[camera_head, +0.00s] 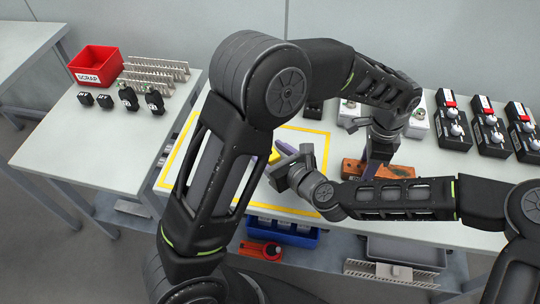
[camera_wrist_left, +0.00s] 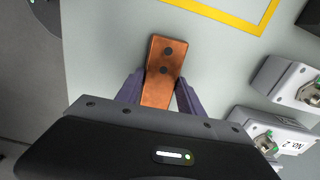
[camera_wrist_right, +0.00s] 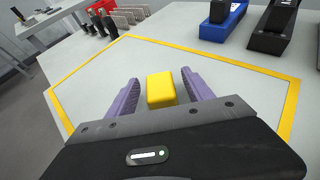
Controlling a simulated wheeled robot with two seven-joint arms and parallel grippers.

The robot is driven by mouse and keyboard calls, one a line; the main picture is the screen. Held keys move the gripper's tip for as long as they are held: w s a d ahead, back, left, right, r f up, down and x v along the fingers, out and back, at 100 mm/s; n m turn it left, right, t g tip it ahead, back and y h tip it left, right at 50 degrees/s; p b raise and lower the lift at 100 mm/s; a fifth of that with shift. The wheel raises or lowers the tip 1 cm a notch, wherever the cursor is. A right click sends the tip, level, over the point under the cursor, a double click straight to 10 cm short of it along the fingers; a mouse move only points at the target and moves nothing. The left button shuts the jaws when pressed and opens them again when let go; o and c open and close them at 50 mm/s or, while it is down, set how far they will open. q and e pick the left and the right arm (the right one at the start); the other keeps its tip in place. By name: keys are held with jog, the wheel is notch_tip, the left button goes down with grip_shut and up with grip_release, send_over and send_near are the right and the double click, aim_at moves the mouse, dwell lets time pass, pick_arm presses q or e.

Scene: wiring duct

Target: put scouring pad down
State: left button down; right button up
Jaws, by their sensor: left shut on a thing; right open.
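A yellow block (camera_wrist_right: 161,90), which I take to be the scouring pad, lies on the pale table inside the yellow taped outline (camera_wrist_right: 60,85). My right gripper (camera_wrist_right: 158,80) is open, with its purple fingers on either side of the block and gaps visible. In the head view the block (camera_head: 274,156) is mostly hidden by that gripper. My left gripper (camera_head: 380,152) is shut on a copper-coloured bar (camera_head: 352,169) with two dark holes. The bar (camera_wrist_left: 160,75) shows between its fingers in the left wrist view; whether it touches the table I cannot tell.
White units (camera_wrist_left: 290,82) stand close beside my left gripper. Black switch boxes (camera_head: 490,135) line the right of the table. A red SCRAP bin (camera_head: 97,66) and small black parts (camera_head: 105,101) are on the left table. A blue bin (camera_head: 300,237) is on the lower shelf.

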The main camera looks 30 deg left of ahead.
jog(key=shift+c, duration=0.3)
grip_shut()
dwell(0.6)
